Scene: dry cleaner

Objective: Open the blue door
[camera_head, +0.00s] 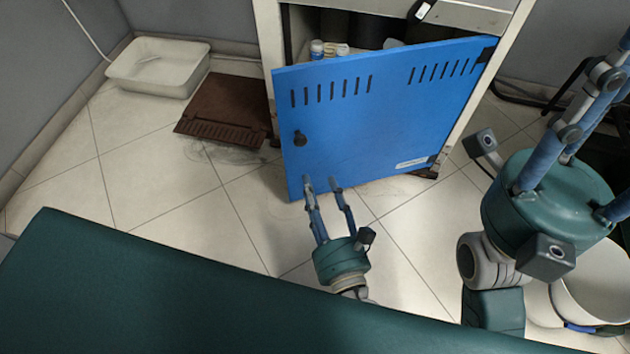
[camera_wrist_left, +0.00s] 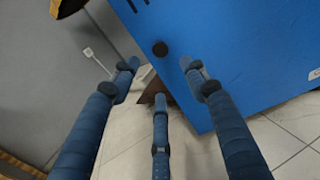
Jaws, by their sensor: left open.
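The blue door (camera_head: 375,125) with vent slots hangs on the pale cabinet (camera_head: 268,32) and stands ajar, its left side swung out from the frame. A dark round knob (camera_head: 300,138) is near its left edge; the knob also shows in the left wrist view (camera_wrist_left: 160,48). My left gripper (camera_head: 320,182) is open and empty at the door's lower left. In the left wrist view its fingers (camera_wrist_left: 160,75) are spread below the knob, the right one in front of the door face. Contact is unclear. My right gripper (camera_head: 612,85) is at the right, its fingertips partly out of frame.
A white tray (camera_head: 135,72) and a brown mat (camera_head: 212,115) lie on the floor left of the cabinet. Small bottles (camera_head: 317,48) stand inside it. A white bucket (camera_head: 598,282) is at the lower right. Tiled floor left of the door is mostly clear.

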